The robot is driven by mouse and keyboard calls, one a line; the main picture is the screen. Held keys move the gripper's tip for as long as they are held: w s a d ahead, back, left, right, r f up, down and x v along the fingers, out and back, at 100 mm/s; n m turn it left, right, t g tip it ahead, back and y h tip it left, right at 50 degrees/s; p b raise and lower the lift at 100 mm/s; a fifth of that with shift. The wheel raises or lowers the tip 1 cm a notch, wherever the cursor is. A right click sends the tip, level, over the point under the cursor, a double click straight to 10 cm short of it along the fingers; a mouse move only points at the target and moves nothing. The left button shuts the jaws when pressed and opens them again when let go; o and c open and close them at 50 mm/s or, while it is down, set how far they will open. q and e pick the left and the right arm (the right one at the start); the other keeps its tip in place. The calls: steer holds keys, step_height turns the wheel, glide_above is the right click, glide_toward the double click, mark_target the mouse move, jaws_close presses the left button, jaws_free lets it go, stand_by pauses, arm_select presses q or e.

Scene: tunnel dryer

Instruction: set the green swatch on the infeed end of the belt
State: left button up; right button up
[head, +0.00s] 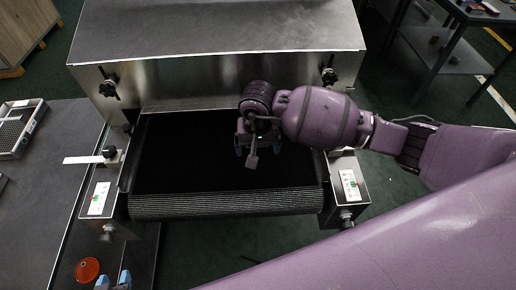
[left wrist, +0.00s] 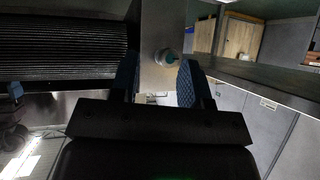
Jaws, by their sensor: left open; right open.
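The black belt (head: 180,155) runs out from under the dryer's steel hood, and its ribbed front end (head: 225,203) faces me. The ribbed end also shows in the left wrist view (left wrist: 60,40). My right gripper (head: 256,153) is open above the middle of the belt, partly hidden by its own wrist. My left gripper (head: 113,284) is open at the bottom edge of the head view, and its two blue fingers show in the left wrist view (left wrist: 157,82) with no held object visible between them. I cannot make out the green swatch in either view.
The steel hood (head: 220,75) stands behind the belt. Side brackets with knobs flank the belt, one at the left (head: 98,200) and one at the right (head: 348,186). A dark table (head: 40,200) at the left bears a red round dish (head: 88,270) and a grey tray (head: 36,118).

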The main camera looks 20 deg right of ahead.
step_height(320, 180, up, 11)
steer(key=shift+p, duration=0.35)
steer(key=shift+f, duration=0.15)
stand_by(0.3)
